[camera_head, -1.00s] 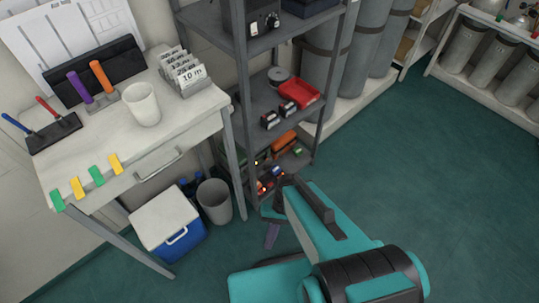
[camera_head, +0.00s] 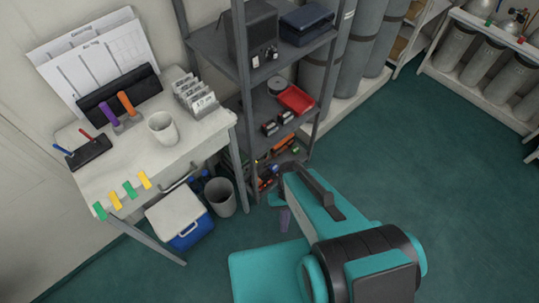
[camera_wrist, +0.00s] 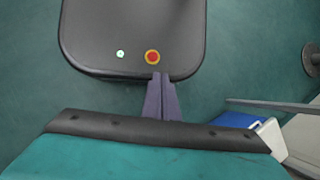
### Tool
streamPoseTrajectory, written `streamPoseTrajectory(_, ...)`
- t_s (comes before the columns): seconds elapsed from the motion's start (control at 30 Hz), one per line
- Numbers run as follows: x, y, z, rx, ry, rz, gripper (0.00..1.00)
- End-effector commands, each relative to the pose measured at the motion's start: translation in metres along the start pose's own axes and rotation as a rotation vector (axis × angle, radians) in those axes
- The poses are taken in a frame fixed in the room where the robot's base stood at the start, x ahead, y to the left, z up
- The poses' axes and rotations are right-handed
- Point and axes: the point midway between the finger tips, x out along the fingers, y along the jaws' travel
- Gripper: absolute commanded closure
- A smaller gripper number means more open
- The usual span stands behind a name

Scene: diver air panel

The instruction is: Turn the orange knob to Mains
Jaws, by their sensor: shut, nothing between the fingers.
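I cannot make out an orange knob or a Mains marking in either view. My gripper (camera_wrist: 161,80) shows in the wrist view with its two purple-grey fingers together and nothing between them. In the head view, my gripper (camera_head: 285,220) is a small purple shape, partly hidden by my teal arm.
A white table (camera_head: 190,148) with a mug (camera_head: 162,128) stands at left. A blue cooler (camera_head: 187,237) and grey bin (camera_head: 221,197) are below. A grey shelf (camera_head: 222,62) holds a black box (camera_head: 236,40). Grey cylinders (camera_head: 376,40) stand behind. Green floor is clear at right.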

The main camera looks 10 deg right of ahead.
Motion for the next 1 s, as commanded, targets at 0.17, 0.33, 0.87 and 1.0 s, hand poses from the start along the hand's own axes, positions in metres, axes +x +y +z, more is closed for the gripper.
streamPoseTrajectory(0.17,-0.030,0.008,0.019,-0.002,0.008,0.050,1.00)
streamPoseTrajectory(0.33,-0.050,0.017,0.031,-0.006,0.017,0.098,1.00)
streamPoseTrajectory(0.87,-0.064,0.028,0.039,-0.007,0.027,0.147,1.00)
streamPoseTrajectory(1.0,-0.064,0.028,0.039,-0.008,0.027,0.147,0.90)
